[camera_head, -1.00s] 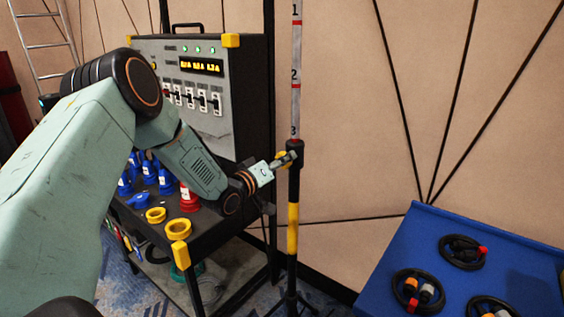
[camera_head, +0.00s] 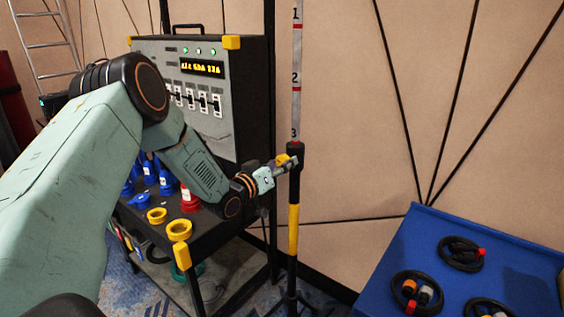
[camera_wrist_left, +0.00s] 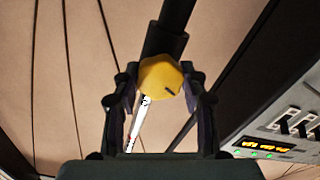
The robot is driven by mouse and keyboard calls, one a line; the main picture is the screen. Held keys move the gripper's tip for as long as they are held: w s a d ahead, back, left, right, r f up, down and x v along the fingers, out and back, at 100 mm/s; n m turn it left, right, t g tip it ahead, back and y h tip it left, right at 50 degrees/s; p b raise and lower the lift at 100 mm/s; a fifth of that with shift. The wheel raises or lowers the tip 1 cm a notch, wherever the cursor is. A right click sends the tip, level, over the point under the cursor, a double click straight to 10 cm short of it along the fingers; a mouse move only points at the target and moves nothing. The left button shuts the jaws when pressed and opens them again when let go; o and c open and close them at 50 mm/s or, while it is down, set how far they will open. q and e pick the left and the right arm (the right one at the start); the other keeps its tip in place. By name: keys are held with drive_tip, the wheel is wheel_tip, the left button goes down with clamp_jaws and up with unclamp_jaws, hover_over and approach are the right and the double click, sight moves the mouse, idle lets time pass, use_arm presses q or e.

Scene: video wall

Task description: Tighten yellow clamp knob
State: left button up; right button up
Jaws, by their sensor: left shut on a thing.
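The yellow clamp knob (camera_wrist_left: 160,76) sits on the black collar of an upright pole (camera_head: 294,190). In the left wrist view it lies between the two fingers of my left gripper (camera_wrist_left: 158,85), with a dark mark on its face. My left gripper (camera_head: 284,160) is shut on the knob; in the head view the fingers hide most of it. Above the collar the pole carries a white scale (camera_head: 296,70) with red marks and numbers. Below, it has a yellow band. My right gripper is not in view.
A black control box (camera_head: 240,95) with lit displays and switches stands left of the pole on a dark cart (camera_head: 215,232). The cart holds yellow rings (camera_head: 179,229) and blue and red connectors. A blue table (camera_head: 400,265) with coiled cables stands at the right.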

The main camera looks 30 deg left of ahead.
use_arm(q)
drive_tip(key=m+p, duration=0.2)
drive_tip(key=m, duration=0.4)
drive_tip(key=shift+r+m, duration=0.15)
drive_tip(key=shift+m, duration=0.15)
drive_tip(key=m+p, duration=0.2)
drive_tip(key=m, duration=0.4)
drive_tip(key=shift+p, duration=0.35)
drive_tip(key=shift+m, duration=0.3)
drive_tip(key=o, duration=1.2)
drive_tip(key=shift+c, duration=0.2)
drive_tip(key=s, duration=1.2)
drive_tip(key=shift+a, duration=0.45)
